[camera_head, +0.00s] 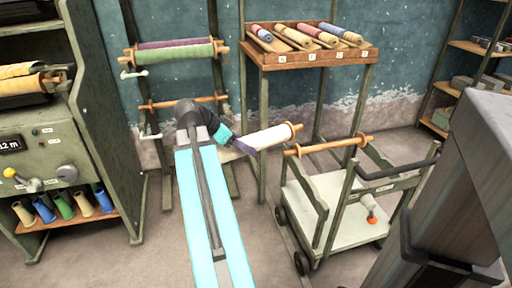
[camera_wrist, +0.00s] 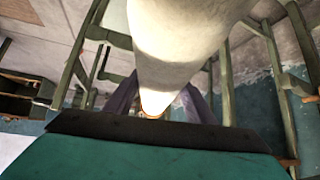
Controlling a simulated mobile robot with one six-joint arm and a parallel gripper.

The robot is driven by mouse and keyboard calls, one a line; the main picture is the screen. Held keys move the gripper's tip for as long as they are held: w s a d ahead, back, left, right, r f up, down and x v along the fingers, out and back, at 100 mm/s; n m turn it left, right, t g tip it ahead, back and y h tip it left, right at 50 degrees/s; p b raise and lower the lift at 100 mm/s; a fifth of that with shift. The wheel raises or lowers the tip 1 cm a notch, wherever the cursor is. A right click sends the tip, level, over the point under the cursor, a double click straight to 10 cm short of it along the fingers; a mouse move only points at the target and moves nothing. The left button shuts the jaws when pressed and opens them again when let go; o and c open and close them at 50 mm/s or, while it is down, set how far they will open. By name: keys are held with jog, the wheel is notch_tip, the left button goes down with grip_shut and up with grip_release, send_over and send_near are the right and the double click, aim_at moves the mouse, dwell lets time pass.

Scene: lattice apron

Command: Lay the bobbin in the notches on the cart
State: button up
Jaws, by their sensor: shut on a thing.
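My gripper (camera_head: 246,146) is shut on a cream bobbin (camera_head: 274,136) with tan wooden ends, held in the air left of the cart. The bobbin tilts slightly, its right end higher in the head view. In the wrist view the bobbin (camera_wrist: 185,45) fills the upper middle, and my gripper (camera_wrist: 160,105) has a finger on each side of it. The green-grey cart (camera_head: 318,186) stands at the right, apart from the bobbin. A bare wooden spindle (camera_head: 328,146) with flanged ends lies across the cart's top uprights. The notches are too small to make out clearly.
An orange-based object (camera_head: 371,214) stands on the cart's deck, and a dark push handle (camera_head: 400,170) is at its right. Behind are a rack of rolls (camera_head: 175,52) and a lettered wooden tray (camera_head: 310,56) on tall legs. A machine cabinet (camera_head: 60,140) stands left.

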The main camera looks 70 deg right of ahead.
jog(key=w+a+r+n+t+h, duration=0.1)
jog(key=w+a+r+n+t, duration=0.2)
jog(key=w+a, duration=0.95)
jog(key=w+a+r+n+t+h, duration=0.1)
jog(key=w+a+n+t, duration=0.3)
jog(key=w+a, duration=0.8)
jog(key=w+a+r+n+t+y, duration=0.3)
jog(key=w+a+n, duration=0.4)
jog(key=a, duration=0.7)
jog(key=w+a+r+n+t+y, duration=0.3)
jog(key=w+a+n, duration=0.4)
jog(key=w+a, duration=0.4)
jog(key=shift+w+a+r+n+t, duration=0.25)
jog(key=shift+a+r+n+t, duration=0.2)
jog(key=shift+a, duration=1.55)
jog(key=shift+f, duration=0.1)
jog(key=shift+s, duration=0.1)
